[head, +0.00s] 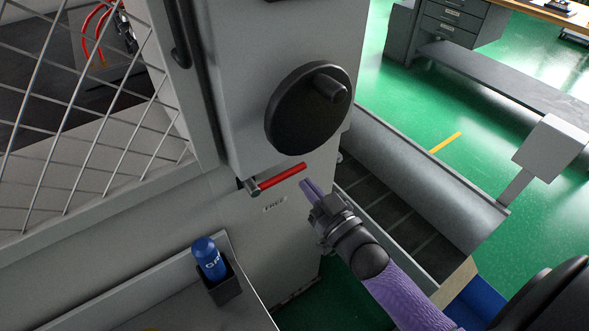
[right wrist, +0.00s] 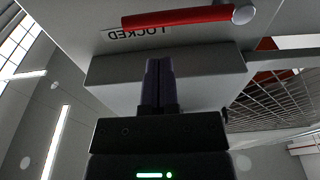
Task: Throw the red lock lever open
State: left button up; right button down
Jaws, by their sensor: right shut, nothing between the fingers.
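The red lock lever (head: 282,178) sticks out from the grey machine face, below the round black handwheel. Its metal pivot (head: 252,187) is at its left end, and the bar points right and slightly up. A label reading FREE (head: 274,204) is on the face below it. In the right wrist view the lever (right wrist: 180,17) crosses the top, beside a LOCKED label (right wrist: 140,32) that appears upside down. My right gripper (head: 305,184) is shut and empty, with its purple fingertips close to the lever's free end; I cannot tell if they touch. My left gripper is not in view.
The black handwheel (head: 309,106) juts out above the lever. A wire mesh guard (head: 75,110) is at left. A blue bottle (head: 208,258) stands in a dark holder at lower left. A grey trough (head: 420,165) runs along the right, with green floor beyond.

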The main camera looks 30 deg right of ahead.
aim_at(294, 170)
jog(key=w, duration=0.5)
jog(key=shift+w+a+r+b, duration=0.1)
jog(key=shift+a+r+b, duration=0.25)
jog(key=shift+b, duration=0.05)
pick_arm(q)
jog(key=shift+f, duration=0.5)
